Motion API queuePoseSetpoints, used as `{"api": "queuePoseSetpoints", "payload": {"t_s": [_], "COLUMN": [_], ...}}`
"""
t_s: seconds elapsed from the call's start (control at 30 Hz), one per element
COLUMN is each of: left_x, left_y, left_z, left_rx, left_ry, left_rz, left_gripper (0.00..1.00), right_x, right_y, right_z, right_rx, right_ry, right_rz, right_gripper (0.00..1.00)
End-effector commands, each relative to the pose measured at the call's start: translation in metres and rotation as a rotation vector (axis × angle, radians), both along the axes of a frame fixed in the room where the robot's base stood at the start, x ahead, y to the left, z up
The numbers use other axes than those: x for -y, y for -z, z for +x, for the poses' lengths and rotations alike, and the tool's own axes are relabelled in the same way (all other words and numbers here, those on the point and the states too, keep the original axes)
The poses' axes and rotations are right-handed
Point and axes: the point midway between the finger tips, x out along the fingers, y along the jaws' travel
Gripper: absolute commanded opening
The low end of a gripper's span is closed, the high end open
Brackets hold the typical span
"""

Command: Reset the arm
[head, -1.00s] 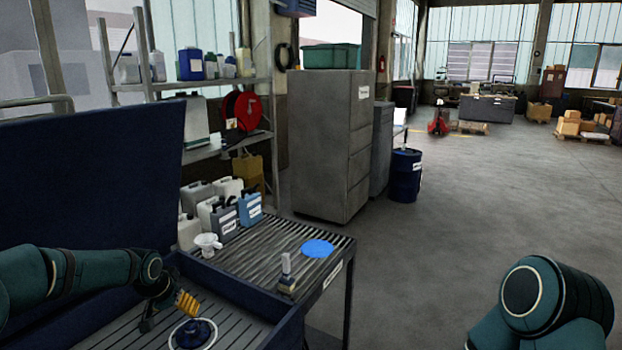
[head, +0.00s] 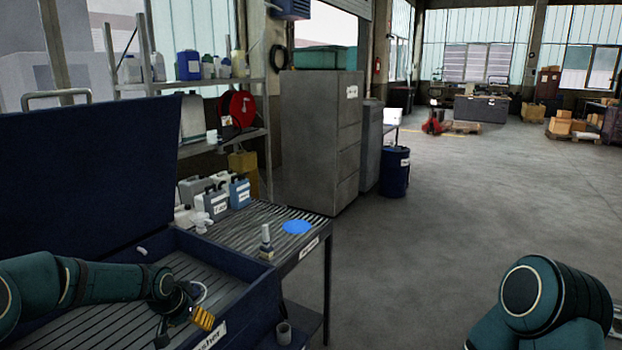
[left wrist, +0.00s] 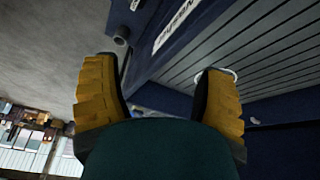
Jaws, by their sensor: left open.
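My left gripper (head: 183,328) is over the front right part of the blue parts washer (head: 262,290), near its labelled front edge. In the left wrist view its two yellow-padded fingers (left wrist: 157,105) are wide apart with nothing between them. The washer's slatted floor shows below, with a pale curved piece (head: 199,292) just behind the gripper. In the head view my right arm shows at the lower right as a teal link; its gripper is out of view.
A slatted bench (head: 250,226) right of the washer carries jugs (head: 240,194), a blue disc (head: 297,227) and a small bottle (head: 266,240). The washer's lid (head: 90,190) stands raised. A blue barrel (head: 395,172) stands behind. The floor (head: 450,230) on the right is clear.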

Motion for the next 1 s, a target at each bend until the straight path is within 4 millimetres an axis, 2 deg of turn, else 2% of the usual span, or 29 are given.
{"api": "queuePoseSetpoints", "payload": {"t_s": [0.03, 0.17, 0.27, 0.4, 0.5, 0.6, 0.73, 0.83, 1.0], "left_x": [0.020, 0.070, 0.110, 0.158, 0.181, 0.192, 0.197, 0.196, 0.196], "left_y": [0.027, 0.082, 0.126, 0.185, 0.221, 0.246, 0.263, 0.268, 0.268], "left_z": [-0.009, -0.039, -0.072, -0.133, -0.182, -0.226, -0.266, -0.281, -0.285], "left_rx": [-0.015, -0.052, -0.090, -0.158, -0.209, -0.252, -0.285, -0.296, -0.297], "left_ry": [0.013, 0.020, 0.010, -0.036, -0.090, -0.142, -0.194, -0.216, -0.222], "left_rz": [-0.034, -0.128, -0.199, -0.279, -0.306, -0.309, -0.293, -0.282, -0.279], "left_gripper": [0.71, 0.71, 0.71, 0.71, 0.71, 0.71, 0.71, 0.71, 0.71], "right_x": [-0.001, -0.002, -0.002, -0.003, -0.003, -0.004, -0.005, -0.005, -0.005], "right_y": [0.011, 0.026, 0.039, 0.058, 0.072, 0.084, 0.092, 0.094, 0.094], "right_z": [-0.001, -0.003, -0.005, -0.009, -0.012, -0.014, -0.016, -0.017, -0.017], "right_rx": [-0.002, -0.007, -0.013, -0.023, -0.029, -0.033, -0.038, -0.039, -0.040], "right_ry": [-0.002, -0.008, -0.014, -0.021, -0.025, -0.030, -0.034, -0.036, -0.036], "right_rz": [0.000, 0.001, 0.003, 0.004, 0.004, 0.006, 0.006, 0.006, 0.006], "right_gripper": [0.00, 0.00, 0.00, 0.00, 0.00, 0.00, 0.00, 0.00, 0.00]}}
